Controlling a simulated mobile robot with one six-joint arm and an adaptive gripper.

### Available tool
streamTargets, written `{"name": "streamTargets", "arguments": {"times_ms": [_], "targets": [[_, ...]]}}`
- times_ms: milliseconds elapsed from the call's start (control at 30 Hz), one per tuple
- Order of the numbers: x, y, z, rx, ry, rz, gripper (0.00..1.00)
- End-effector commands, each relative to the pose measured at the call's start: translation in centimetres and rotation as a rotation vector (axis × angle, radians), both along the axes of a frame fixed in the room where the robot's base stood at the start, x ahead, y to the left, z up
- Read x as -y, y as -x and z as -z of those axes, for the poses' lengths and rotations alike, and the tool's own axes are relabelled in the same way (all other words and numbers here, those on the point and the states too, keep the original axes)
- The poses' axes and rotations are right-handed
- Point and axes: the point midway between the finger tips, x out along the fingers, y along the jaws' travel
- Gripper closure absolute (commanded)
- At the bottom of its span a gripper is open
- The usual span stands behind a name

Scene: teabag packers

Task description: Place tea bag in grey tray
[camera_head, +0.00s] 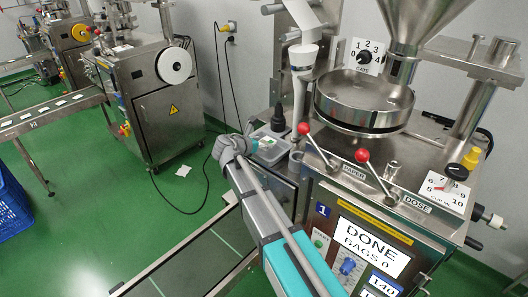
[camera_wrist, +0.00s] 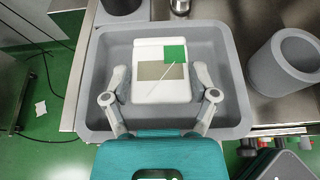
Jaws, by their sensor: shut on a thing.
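A white tea bag with a green tag (camera_wrist: 160,93) is between the two fingers of my gripper (camera_wrist: 160,76) in the wrist view. My gripper is shut on it from its left and right sides. The grey tray (camera_wrist: 234,95) lies around and beneath the bag in that view; I cannot tell whether the bag touches its floor. In the head view, my gripper (camera_head: 247,143) is at the small grey tray (camera_head: 274,155) on the machine's steel top. A green and white patch shows in the tray there, partly hidden by my gripper.
A grey round container (camera_wrist: 286,63) stands right of the tray in the wrist view. The packing machine, with red-knobbed levers (camera_head: 362,155) and a display reading DONE (camera_head: 372,245), stands at the right. A white square (camera_head: 184,171) lies on the green floor. A blue crate (camera_head: 12,205) is far left.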

Motion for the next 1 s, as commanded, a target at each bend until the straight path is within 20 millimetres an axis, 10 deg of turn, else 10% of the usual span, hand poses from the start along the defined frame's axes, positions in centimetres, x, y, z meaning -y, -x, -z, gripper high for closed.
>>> {"name": "streamTargets", "arguments": {"times_ms": [900, 1000], "targets": [[0.0, 0.2, 3.4, -0.002, -0.002, 0.001, 0.35], [0.0, 0.2, 3.3, -0.003, -0.004, 0.002, 0.07]]}}
